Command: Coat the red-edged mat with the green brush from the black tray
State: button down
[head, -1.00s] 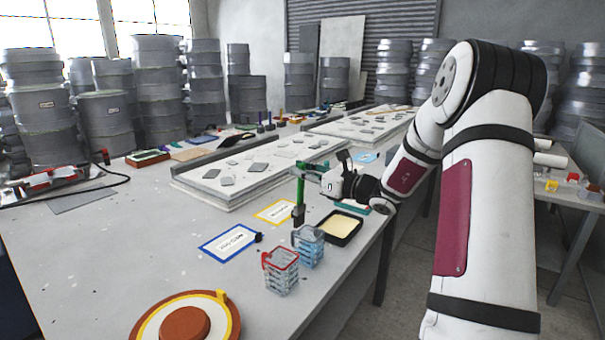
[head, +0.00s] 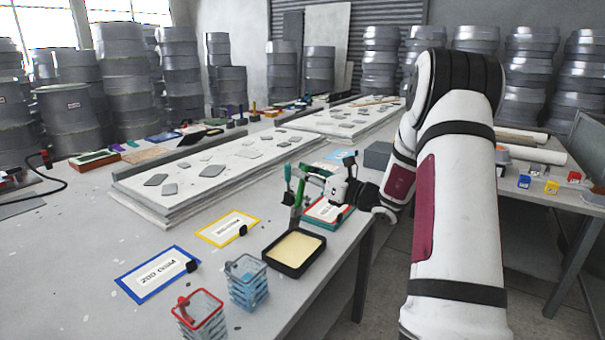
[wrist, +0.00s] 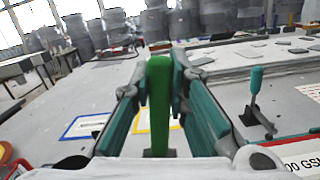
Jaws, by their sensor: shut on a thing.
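My gripper (head: 303,182) is shut on the green brush (head: 297,200), held upright with its dark end down. The brush's green handle (wrist: 159,95) stands between the fingers in the wrist view. The red-edged mat (head: 322,211) lies just right of the brush, partly hidden by my gripper, with a teal edge around it. Its corner (wrist: 302,158) shows at the lower right of the wrist view. I cannot tell whether the bristles touch anything. The black tray (head: 270,262), holding a pale yellow layer, sits nearer, below the brush in the picture.
The blue-edged mat (head: 158,274) and yellow-edged mat (head: 228,228) lie to the left. A red-rimmed basket (head: 200,318) and blue basket (head: 247,285) stand in front. A teal-handled tool (wrist: 256,82) stands near the red-edged mat. A raised white slab (head: 215,170) lies behind.

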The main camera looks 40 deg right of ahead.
notch_tip(320, 180, down, 9)
jog(key=b, duration=0.5)
dwell(0.6)
jog(key=shift+r, duration=0.2)
dwell(0.9)
jog(key=r+p, duration=0.1)
jog(key=r, duration=0.1)
jog(key=r+p, duration=0.1)
jog(key=r, duration=0.1)
jog(key=shift+s+d+p, duration=0.1)
jog(key=shift+d+p, duration=0.25)
jog(key=shift+d, duration=0.05)
dwell(0.5)
jog(key=shift+r+p, duration=1.55)
jog(key=shift+r, duration=1.05)
jog(key=shift+f, duration=0.1)
